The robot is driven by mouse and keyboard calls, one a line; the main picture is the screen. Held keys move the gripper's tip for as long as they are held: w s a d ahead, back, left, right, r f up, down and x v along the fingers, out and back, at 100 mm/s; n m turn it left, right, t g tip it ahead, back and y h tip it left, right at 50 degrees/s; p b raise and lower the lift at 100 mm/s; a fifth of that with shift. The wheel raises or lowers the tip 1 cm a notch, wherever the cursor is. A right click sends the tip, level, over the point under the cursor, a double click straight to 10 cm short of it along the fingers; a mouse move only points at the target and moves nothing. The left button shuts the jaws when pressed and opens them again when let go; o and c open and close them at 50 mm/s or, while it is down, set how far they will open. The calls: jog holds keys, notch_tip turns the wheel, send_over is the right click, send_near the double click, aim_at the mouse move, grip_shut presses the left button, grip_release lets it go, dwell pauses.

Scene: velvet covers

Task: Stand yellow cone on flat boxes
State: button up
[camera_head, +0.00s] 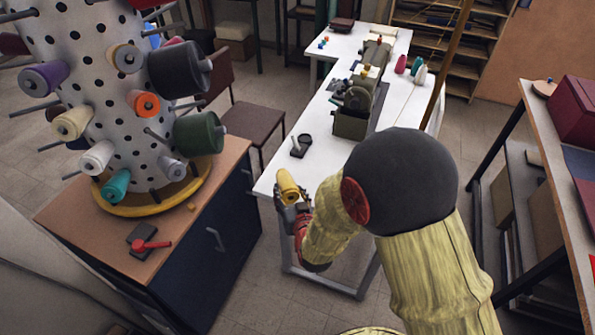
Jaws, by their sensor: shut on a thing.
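My gripper (291,203) is shut on a yellow cone (287,184), which sticks up above the fingers, slightly tilted. They are in the air by the near left corner of the white table (279,171). Dark red, flat-looking boxes (342,24) lie at the far end of the white tables, well away from my gripper. A larger dark red box (577,112) sits on the right-hand bench. I cannot tell for sure which of these are the flat boxes of the task.
A dotted white drum (95,80) with several coloured spools stands on a dark cabinet (190,255) at the left. Green-grey machines (352,122) stand on the white table. A small dark stand (300,147) is near its left edge. A brown chair (253,123) is behind.

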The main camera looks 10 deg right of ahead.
jog(key=shift+w+a+r, duration=0.25)
jog(key=shift+w+r, duration=0.1)
jog(key=shift+r, duration=0.15)
jog(key=shift+w, duration=0.35)
jog(key=w+d+f+b, duration=0.1)
jog(key=w+d+f, duration=0.1)
jog(key=w+f, duration=0.1)
jog(key=w+d+f+b, duration=0.1)
jog(key=w+f+b, duration=0.1)
jog(key=w, duration=0.3)
jog(key=w+d+f+b, duration=0.1)
jog(key=w+d+f, duration=0.1)
jog(key=w+f, duration=0.2)
jog(key=shift+d, duration=0.3)
jog(key=shift+w+d+f+b, duration=0.15)
jog(key=shift+w+f+b, duration=0.05)
jog(key=shift+f+b, duration=0.85)
jog(key=shift+f, duration=0.8)
jog(key=shift+f, duration=0.2)
jog(key=o, duration=1.3)
